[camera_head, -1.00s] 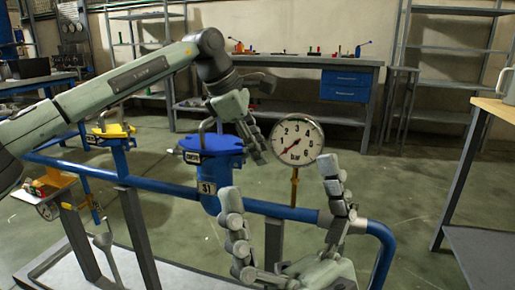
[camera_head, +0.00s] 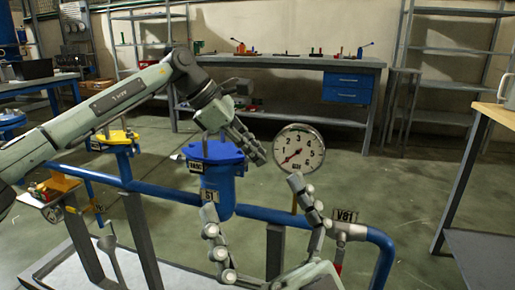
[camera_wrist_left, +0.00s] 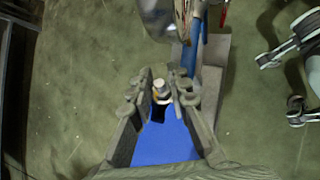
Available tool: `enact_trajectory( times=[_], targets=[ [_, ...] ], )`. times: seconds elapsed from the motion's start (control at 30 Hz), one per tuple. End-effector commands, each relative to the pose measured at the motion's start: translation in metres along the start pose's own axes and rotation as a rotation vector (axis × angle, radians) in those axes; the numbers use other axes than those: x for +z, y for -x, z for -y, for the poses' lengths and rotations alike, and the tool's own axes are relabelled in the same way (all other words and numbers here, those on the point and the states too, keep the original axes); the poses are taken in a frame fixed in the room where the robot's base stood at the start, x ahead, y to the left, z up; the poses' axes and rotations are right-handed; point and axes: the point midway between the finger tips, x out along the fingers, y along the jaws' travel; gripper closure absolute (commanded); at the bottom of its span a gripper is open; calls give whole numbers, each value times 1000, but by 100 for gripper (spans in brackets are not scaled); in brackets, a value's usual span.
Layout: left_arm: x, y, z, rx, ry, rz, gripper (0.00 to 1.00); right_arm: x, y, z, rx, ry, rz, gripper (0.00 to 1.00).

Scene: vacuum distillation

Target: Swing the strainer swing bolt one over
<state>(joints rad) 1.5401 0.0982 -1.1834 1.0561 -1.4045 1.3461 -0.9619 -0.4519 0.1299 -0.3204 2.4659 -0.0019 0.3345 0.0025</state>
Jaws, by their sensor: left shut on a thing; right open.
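The strainer is a blue pot (camera_head: 222,183) with a wide blue lid (camera_head: 215,151), set on the blue pipe in the head view. My left gripper (camera_head: 252,150) is over the lid's right edge, pointing down to the right. In the left wrist view its fingers (camera_wrist_left: 161,88) are closed around a small pale-topped swing bolt (camera_wrist_left: 159,91), with the blue lid (camera_wrist_left: 167,143) beneath. The bolt is hidden by the fingers in the head view. My right gripper (camera_head: 252,198) is open and empty in front of the pipe, its fingers spread wide.
A round pressure gauge (camera_head: 298,148) stands just right of my left gripper. A valve tagged V81 (camera_head: 345,230) sits on the pipe at right. A yellow-topped fitting (camera_head: 113,139) is at left. A workbench (camera_head: 290,62) stands behind, across open floor.

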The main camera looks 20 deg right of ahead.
Motion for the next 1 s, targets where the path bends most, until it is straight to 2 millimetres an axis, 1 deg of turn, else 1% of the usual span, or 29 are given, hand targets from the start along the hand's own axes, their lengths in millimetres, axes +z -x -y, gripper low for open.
enact_trajectory(
  times=[0.23,0.27,0.33,0.6,0.73,0.87,1.0],
  targets=[
    [0,0,0,0,0,0,100,0,0,0,0,0,0,0],
    [0,0,0,0,0,0,79,0,0,0,0,0,0,0],
    [0,0,0,0,0,0,71,0,0,0,0,0,-1,0],
    [0,1,0,1,0,0,71,0,0,0,0,0,-2,0],
    [0,9,-1,2,-1,0,71,0,0,0,0,0,-3,0],
    [0,30,-1,5,0,0,71,0,0,0,0,0,-3,0],
    [-1,61,-1,4,1,-1,71,0,0,0,0,0,-3,0]
  ],
)
